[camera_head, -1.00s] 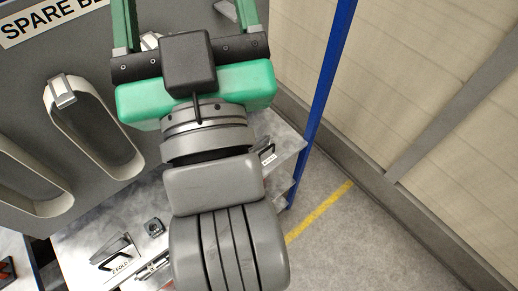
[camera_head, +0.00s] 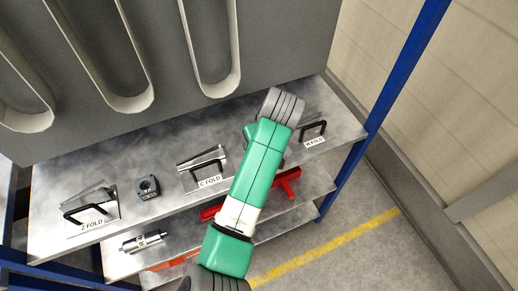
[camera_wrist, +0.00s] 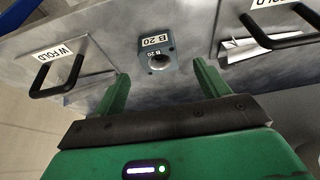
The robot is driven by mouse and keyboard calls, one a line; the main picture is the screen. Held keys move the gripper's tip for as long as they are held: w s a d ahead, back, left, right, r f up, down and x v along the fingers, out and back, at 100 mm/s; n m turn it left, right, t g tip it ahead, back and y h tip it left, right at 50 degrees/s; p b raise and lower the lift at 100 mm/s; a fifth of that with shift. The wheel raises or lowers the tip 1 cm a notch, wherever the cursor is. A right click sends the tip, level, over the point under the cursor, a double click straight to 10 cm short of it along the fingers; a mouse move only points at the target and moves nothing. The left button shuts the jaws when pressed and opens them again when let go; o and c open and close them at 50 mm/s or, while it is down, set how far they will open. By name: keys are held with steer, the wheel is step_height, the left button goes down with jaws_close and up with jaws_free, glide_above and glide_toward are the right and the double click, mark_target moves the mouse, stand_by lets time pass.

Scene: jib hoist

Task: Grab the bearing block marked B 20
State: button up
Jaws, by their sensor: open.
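The bearing block marked B 20 (camera_wrist: 157,62) is a small grey-blue block with a round bore, on a metal shelf in the wrist view. Its B 20 label shows on top. My gripper (camera_wrist: 163,84) is open, with green fingers spread to either side of the block's line and the block just beyond the tips. Nothing is between the fingers. In the head view my arm hides the gripper. Another dark bearing block (camera_head: 148,188) stands left of the C FOLD plate there; its marking is too small to read.
Handled plates stand along the shelf: Z FOLD (camera_head: 92,214), C FOLD (camera_head: 205,174) and W FOLD (camera_head: 313,132). W FOLD (camera_wrist: 62,70) flanks the block in the wrist view. A grey panel with loops rises behind; a blue post (camera_head: 392,85) stands right.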

steer(key=b+x, duration=0.2)
steer(key=x, duration=0.4)
steer(key=shift+w, duration=0.2)
steer(key=c, duration=1.4)
step_height(320, 180, up, 10)
steer(key=shift+r+p, duration=0.1)
steer(key=shift+p, duration=1.15)
